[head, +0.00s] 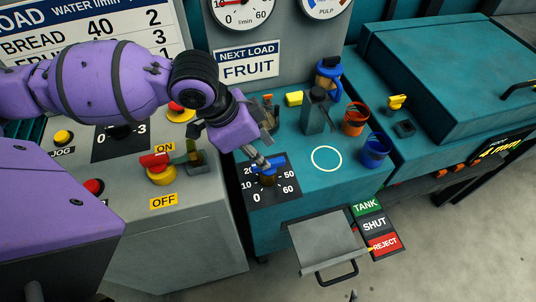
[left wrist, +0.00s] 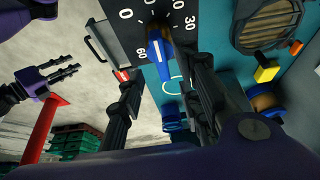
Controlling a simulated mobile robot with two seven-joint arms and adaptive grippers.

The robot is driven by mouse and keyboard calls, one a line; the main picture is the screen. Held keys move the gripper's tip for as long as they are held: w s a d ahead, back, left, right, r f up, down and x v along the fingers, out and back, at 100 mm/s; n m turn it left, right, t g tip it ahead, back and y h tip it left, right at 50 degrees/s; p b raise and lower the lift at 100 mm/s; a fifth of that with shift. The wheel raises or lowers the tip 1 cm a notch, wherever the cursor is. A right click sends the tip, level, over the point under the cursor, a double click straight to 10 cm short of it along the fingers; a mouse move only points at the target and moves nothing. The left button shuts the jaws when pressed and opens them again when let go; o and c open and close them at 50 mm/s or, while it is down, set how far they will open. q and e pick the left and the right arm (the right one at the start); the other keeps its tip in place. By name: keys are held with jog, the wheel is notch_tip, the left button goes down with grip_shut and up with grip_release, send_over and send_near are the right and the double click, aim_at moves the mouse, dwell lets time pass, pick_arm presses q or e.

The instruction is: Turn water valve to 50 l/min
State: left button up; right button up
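The water valve (head: 268,177) has a blue handle over a black dial plate (head: 287,189) marked up to 60, on the teal machine's near left corner. In the left wrist view the blue handle (left wrist: 160,48) shows a white stripe. I cannot tell exactly which mark it points to. My left gripper (head: 262,161) is over the valve, close to the handle. In the left wrist view its fingers (left wrist: 164,72) are apart, with the handle between or just beyond their tips; contact is unclear. My right gripper (left wrist: 75,73) is at the left there, its fingers apart and empty.
A round l/min gauge (head: 240,8) is partly cut off above the NEXT LOAD FRUIT sign (head: 247,66). A grey chute tray (head: 322,246) juts out below the valve. Orange (head: 355,120) and blue (head: 374,150) cups stand right. A red-and-yellow lever (head: 158,165) stands left.

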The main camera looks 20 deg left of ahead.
pick_arm(q)
jog(key=x, duration=0.4)
jog(key=shift+w+d+f, duration=0.15)
jog(key=shift+w+f, duration=0.05)
jog(key=shift+f, duration=0.05)
jog(key=shift+c, duration=0.5)
grip_shut()
